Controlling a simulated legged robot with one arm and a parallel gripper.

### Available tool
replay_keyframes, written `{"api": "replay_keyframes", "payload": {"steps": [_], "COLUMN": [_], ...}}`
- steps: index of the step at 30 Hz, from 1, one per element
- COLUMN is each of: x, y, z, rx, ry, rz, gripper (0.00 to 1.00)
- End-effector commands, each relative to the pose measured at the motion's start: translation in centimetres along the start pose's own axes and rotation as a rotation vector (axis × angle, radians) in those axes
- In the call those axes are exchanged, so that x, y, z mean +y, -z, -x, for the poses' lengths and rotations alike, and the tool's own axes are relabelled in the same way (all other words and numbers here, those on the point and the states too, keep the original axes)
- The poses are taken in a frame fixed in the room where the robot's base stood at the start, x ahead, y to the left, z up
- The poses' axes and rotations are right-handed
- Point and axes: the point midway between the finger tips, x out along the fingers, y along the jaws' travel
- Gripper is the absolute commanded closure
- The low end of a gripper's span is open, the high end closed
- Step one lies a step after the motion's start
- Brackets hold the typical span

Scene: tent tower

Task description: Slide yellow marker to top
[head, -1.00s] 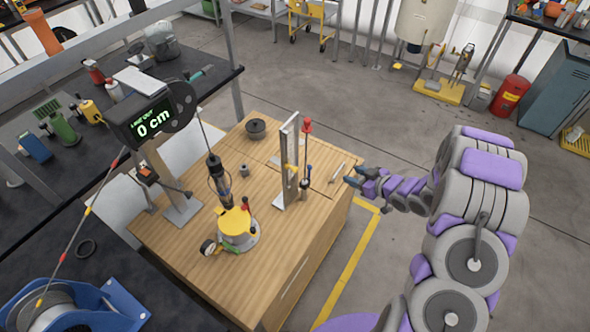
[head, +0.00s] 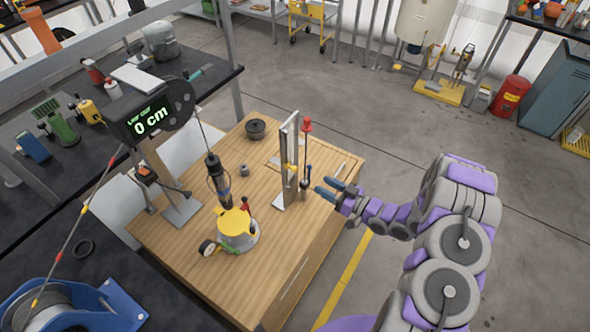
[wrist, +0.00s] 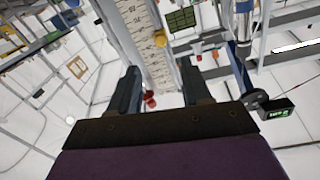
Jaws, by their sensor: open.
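The yellow marker (head: 292,169) sits low on an upright grey scale post (head: 287,150) on the wooden bench. In the wrist view the marker (wrist: 160,38) shows as a small yellow knob against the white graduated face (wrist: 140,22) of the post. My gripper (head: 325,186) is open and empty, just right of the post's lower part and apart from the marker. In the wrist view the two dark fingers (wrist: 160,85) stand apart, with the post beyond and between them.
A yellow-topped device (head: 235,222), a dark pot (head: 256,129) and a display reading 0 cm (head: 150,121) are to the left. The bench's front right is clear.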

Motion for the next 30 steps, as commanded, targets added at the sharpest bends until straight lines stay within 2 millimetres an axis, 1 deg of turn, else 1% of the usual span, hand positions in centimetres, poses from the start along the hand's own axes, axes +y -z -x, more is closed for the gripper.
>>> {"api": "replay_keyframes", "payload": {"steps": [1, 19, 24, 30], "x": [-0.1, -0.2, -0.1, 0.0], "y": [-0.1, -0.1, -0.1, 0.0], "z": [-0.9, -9.9, -11.7, -12.6], "rx": [0.0, 0.002, 0.001, 0.0], "ry": [0.003, 0.003, 0.001, 0.0], "rz": [0.001, -0.001, -0.001, 0.0], "gripper": [0.52, 0.52, 0.52, 0.52]}}
